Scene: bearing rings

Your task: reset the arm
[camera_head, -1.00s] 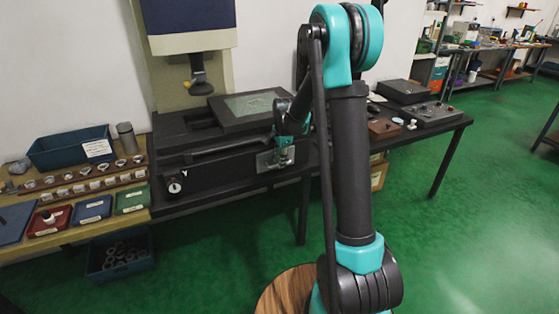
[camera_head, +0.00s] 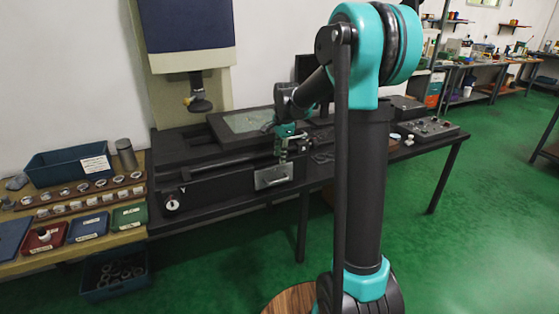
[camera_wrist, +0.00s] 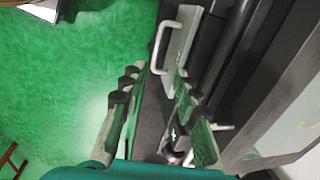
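My arm rises at the right of the head view and bends over to the dark measuring machine (camera_head: 215,188). My gripper (camera_head: 292,148) is just above and beside the silver plate with a handle (camera_head: 273,176) on the machine's front. In the wrist view, my gripper (camera_wrist: 160,78) has its two fingers spread apart with nothing between them. The silver handle (camera_wrist: 163,48) shows beyond the fingertips, apart from them.
At left, a bench holds a blue bin (camera_head: 68,165), a wooden rack of rings (camera_head: 88,195) and small red, blue and green trays. A crate of rings (camera_head: 115,272) sits below. Dark boxes (camera_head: 428,128) stand on the table at right. Green floor is open at right.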

